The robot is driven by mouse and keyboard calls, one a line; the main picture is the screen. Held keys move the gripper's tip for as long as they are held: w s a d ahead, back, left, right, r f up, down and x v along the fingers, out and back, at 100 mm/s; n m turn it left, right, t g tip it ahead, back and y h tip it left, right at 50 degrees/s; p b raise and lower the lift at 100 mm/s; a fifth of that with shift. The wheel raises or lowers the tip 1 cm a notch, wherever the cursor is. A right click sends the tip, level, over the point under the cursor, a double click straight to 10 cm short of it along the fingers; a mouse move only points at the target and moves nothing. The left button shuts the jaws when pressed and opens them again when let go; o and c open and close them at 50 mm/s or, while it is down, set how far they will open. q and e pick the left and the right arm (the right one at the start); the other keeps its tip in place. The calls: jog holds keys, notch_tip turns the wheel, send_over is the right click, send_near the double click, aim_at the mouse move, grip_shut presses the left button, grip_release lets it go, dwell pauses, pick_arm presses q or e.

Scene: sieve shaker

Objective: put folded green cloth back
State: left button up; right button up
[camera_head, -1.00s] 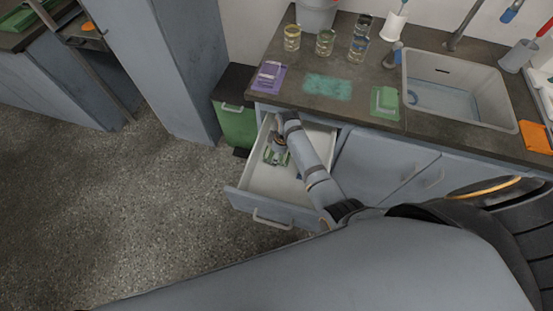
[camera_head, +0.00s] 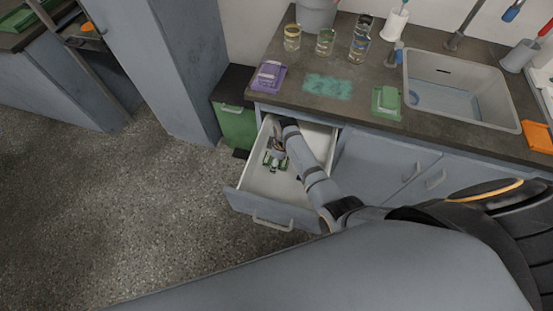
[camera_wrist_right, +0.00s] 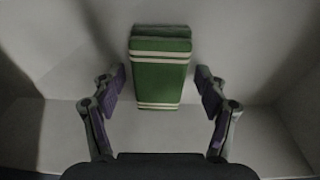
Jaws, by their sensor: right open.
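The folded green cloth (camera_wrist_right: 160,75) with white bands lies in the open drawer (camera_head: 310,162). In the right wrist view it is ahead of my right gripper (camera_wrist_right: 163,78), whose two fingers stand wide apart on either side with gaps to the cloth. In the head view the cloth (camera_head: 275,162) shows small on the drawer floor, close to my right gripper (camera_head: 277,150), which reaches down into the drawer. Part of the drawer is hidden by my right arm. My left gripper is not in view.
On the counter above are a purple folded item (camera_head: 268,76), a teal patch (camera_head: 327,86), a green folded item (camera_head: 387,101), several glass jars (camera_head: 325,42) and a sink (camera_head: 460,90). A green bin (camera_head: 236,124) stands left of the drawer. The floor at left is clear.

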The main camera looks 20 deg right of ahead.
notch_tip(320, 180, up, 12)
jog(key=s+d+p, duration=0.1)
jog(key=p, duration=0.2)
jog(key=shift+d, duration=0.15)
jog(key=shift+s, duration=0.1)
